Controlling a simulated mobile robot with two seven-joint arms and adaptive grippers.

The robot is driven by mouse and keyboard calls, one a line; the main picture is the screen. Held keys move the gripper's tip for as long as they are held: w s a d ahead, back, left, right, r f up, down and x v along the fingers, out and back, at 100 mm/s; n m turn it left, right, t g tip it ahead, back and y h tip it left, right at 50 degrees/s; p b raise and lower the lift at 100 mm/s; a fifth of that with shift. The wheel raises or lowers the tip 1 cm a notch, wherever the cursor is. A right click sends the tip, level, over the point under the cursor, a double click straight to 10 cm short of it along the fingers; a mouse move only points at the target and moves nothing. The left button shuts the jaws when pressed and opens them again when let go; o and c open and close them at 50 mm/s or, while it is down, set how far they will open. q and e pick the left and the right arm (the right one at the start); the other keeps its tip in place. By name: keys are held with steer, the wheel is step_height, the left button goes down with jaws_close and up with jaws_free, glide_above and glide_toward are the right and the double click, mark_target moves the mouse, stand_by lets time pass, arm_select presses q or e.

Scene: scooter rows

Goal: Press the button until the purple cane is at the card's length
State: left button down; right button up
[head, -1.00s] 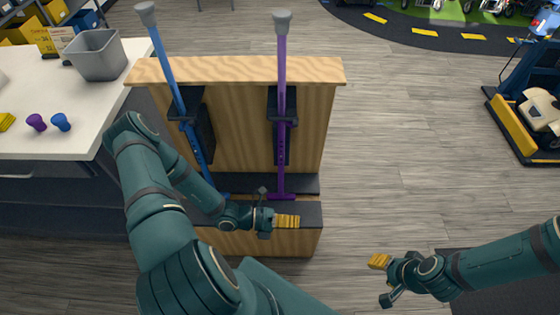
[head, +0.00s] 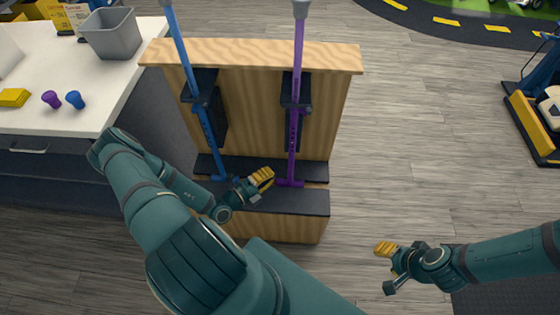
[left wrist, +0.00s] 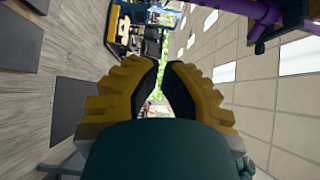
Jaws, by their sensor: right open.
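The purple cane (head: 296,85) stands upright in a clamp on the wooden stand (head: 335,95), its foot on the dark lower ledge. A row of small holes shows low on its shaft; I cannot make out the button. A purple part also shows at the upper right of the left wrist view (left wrist: 262,14). The blue cane (head: 185,55) leans slightly at its left. My right gripper (head: 385,248) is open and empty, right of the stand. Small cards (head: 77,16) stand behind the bin; their text is unreadable.
A white counter (head: 60,115) at left holds a grey bin (head: 112,35), a yellow block (head: 14,97), a purple knob (head: 51,99) and a blue knob (head: 75,99). A blue and yellow rack (head: 530,120) stands at right. The floor between is clear.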

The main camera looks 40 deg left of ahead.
mark_target(292, 143)
arm_select(q)
steer(key=w+b, duration=0.1)
steer(key=w, duration=1.1)
steer(key=shift+w+d, duration=0.2)
steer(key=shift+w, duration=0.05)
